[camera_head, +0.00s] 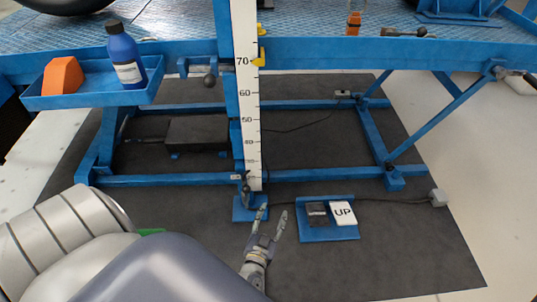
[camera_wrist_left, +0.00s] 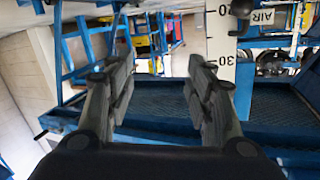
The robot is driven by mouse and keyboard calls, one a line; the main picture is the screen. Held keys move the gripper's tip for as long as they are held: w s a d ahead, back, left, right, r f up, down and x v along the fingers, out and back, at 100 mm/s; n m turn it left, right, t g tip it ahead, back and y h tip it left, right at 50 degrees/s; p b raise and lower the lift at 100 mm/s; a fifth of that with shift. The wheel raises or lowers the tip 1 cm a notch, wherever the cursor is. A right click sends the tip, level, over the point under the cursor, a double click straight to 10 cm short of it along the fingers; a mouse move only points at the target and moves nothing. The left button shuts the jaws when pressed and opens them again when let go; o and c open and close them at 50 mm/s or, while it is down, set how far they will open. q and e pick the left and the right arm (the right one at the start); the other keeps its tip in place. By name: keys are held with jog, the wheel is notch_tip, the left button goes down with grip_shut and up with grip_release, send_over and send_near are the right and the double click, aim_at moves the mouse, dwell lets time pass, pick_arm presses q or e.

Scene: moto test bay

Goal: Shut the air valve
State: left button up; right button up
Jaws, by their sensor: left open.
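My left gripper (camera_head: 273,220) is low over the dark floor mat in the head view, just left of the foot pedals. Its two fingers are apart with nothing between them; they also show spread in the left wrist view (camera_wrist_left: 160,82). An AIR label (camera_wrist_left: 262,17) is at the upper right of the wrist view. A dark round knob (camera_wrist_left: 241,8) sits just left of it, partly cut by the top edge and apart from the fingers. I cannot tell the valve's handle position. A small dark fitting (camera_head: 245,180) is at the foot of the ruler post in the head view. My right gripper is out of view.
The white ruler (camera_head: 246,100) stands upright before the blue lift (camera_head: 400,52). A blue side tray (camera_head: 90,97) holds a blue bottle (camera_head: 125,57) and an orange block (camera_head: 63,75). A white UP pedal (camera_head: 343,212) stands right of my gripper.

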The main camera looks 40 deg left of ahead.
pick_arm(q)
jog(key=s+d+m+g+h+p, duration=0.3)
jog(key=s+d+g+h+p, duration=0.2)
jog(key=s+p, duration=0.6)
jog(key=shift+s+d+f+m+h+p, duration=0.15)
jog(key=shift+d+f+m+h+p, duration=0.25)
jog(key=shift+d+p, duration=1.25)
jog(key=shift+a+r+p, duration=0.15)
jog(key=shift+a+p, duration=0.45)
